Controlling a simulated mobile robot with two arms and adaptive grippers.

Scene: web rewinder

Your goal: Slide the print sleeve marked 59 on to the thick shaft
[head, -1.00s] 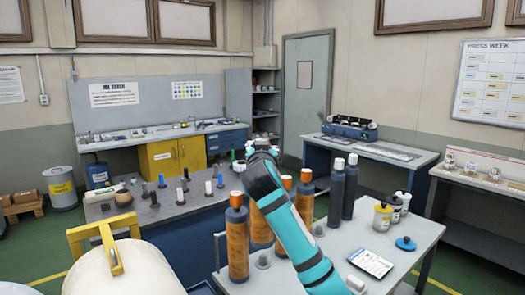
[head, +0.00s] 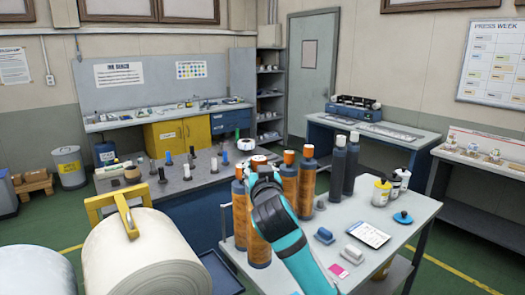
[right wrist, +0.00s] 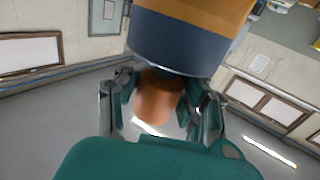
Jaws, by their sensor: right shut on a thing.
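My right gripper (head: 262,170) is shut on a print sleeve (head: 258,245), orange with dark blue ends, in the head view. It holds it near the top, by the orange cap. In the right wrist view my right gripper (right wrist: 160,105) closes around that orange cap, and the held sleeve's dark blue band (right wrist: 180,45) lies beyond the fingers. No number is readable on it. Other orange sleeves (head: 306,185) stand upright behind it. Several upright pegs, including a black peg (head: 162,175), stand on the grey bench; I cannot tell which is the thick shaft. My left gripper is not in view.
A large cream roll (head: 145,255) fills the lower left. Green floor is open at right.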

